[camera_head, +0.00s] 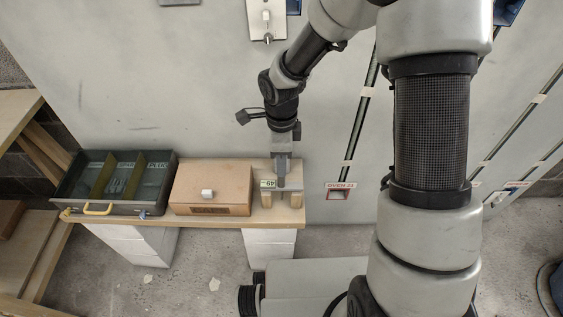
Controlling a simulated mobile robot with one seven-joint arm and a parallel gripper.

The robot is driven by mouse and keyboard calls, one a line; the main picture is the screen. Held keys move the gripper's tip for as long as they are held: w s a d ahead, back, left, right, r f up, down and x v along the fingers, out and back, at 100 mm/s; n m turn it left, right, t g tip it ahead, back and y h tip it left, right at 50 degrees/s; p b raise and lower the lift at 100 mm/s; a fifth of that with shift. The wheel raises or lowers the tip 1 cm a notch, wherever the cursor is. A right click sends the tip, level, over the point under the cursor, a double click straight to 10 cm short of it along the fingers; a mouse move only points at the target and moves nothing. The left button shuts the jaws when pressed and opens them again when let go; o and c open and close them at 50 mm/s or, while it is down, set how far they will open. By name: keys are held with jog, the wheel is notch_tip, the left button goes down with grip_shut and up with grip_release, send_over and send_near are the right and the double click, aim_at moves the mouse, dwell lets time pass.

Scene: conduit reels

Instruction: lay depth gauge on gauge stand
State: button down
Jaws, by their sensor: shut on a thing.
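My gripper (281,178) points down at the right end of the wooden bench, over the gauge stand. It is shut on the depth gauge, which is small and mostly hidden by the fingers here. The gauge stand (296,200) looks like a small wooden rest with two uprights, near the bench's right front corner. I cannot tell whether the gauge touches the stand.
A brown box (212,181) with a pale knob stands left of the stand on the bench (190,220). Further left is an open dark green case (70,192) with yellow dividers. A grey wall rises behind the bench. A labelled wall box (339,193) is to the right.

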jog(key=shift+f+b, duration=0.7)
jog(key=shift+b, duration=0.05)
dwell(0.4)
jog(key=c, duration=1.6)
grip_release()
jog(key=shift+r, duration=0.1)
